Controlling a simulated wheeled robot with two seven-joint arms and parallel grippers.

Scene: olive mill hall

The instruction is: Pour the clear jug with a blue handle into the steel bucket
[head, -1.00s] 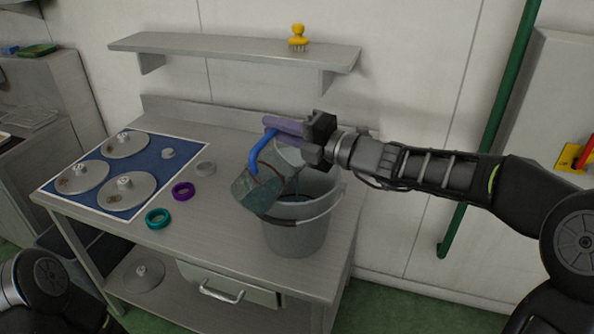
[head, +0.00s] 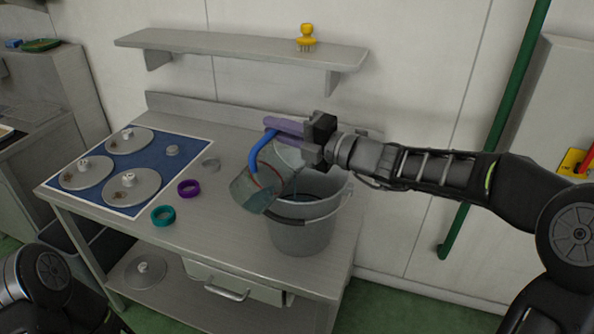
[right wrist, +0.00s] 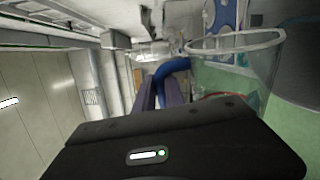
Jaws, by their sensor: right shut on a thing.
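The clear jug (head: 251,191) with a blue handle (head: 259,146) is tilted over the left rim of the steel bucket (head: 299,236), its mouth toward the bucket. My right gripper (head: 289,128), with purple fingers, is shut on the jug's handle. In the right wrist view the jug (right wrist: 236,75) and its blue handle (right wrist: 172,68) show beyond the fingers. The bucket stands upright on the bench; its inside is partly hidden. My left gripper is out of view; only part of my left arm shows.
A shelf (head: 240,47) with a yellow brush (head: 306,36) hangs behind.

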